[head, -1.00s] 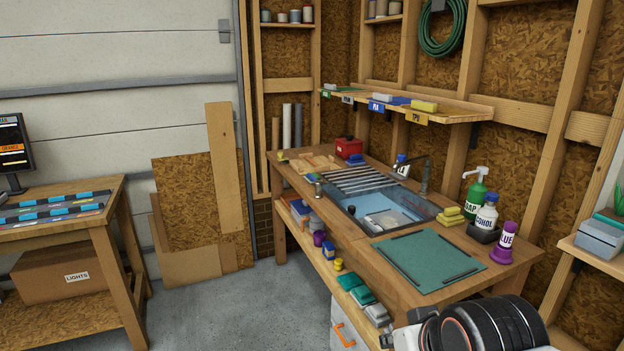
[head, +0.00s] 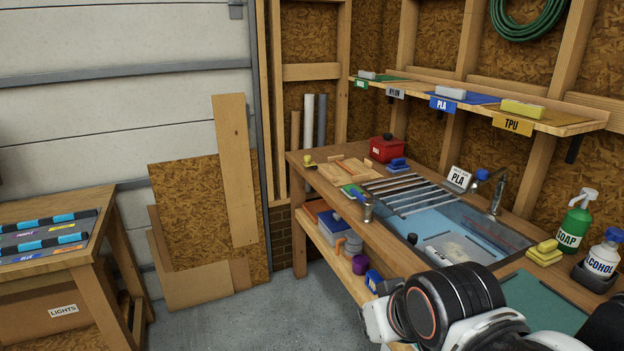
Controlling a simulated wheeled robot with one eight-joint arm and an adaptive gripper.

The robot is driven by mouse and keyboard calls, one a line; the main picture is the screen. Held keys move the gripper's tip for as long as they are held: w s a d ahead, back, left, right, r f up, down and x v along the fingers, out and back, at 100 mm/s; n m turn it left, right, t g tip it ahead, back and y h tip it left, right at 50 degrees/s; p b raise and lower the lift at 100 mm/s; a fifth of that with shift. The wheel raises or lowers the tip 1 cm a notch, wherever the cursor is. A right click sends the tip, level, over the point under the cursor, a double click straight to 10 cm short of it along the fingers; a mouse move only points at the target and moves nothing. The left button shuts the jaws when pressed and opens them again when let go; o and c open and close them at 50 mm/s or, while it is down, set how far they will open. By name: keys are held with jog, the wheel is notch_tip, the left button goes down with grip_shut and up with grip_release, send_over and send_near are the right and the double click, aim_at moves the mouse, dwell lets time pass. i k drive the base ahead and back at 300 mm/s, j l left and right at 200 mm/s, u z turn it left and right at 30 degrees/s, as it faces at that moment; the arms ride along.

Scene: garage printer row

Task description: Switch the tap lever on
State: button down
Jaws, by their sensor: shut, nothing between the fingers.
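The grey metal tap (head: 497,194) stands upright at the back edge of the sink (head: 445,222), on the wooden bench to the right. I cannot make out its lever or tell which way the lever is set. A small blue thing (head: 482,175) shows close to the left of the tap; I cannot tell whether it belongs to it. My arm reaches in from the lower right, in front of the bench and below the tap in the picture. My gripper is not in view.
Dark slats (head: 405,190) cover the sink's left part. A soap bottle (head: 573,221), alcohol bottle (head: 602,258) and yellow sponges (head: 545,252) stand right of the tap. A shelf (head: 565,127) hangs above. The concrete floor (head: 285,315) before the bench is clear.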

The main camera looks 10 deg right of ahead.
aim_at(368, 204)
jog(key=i+j+u, duration=0.1)
jog(key=i, duration=0.55)
jog(key=i+j+u, duration=0.1)
jog(key=i+j, duration=0.15)
jog(key=i, duration=0.45)
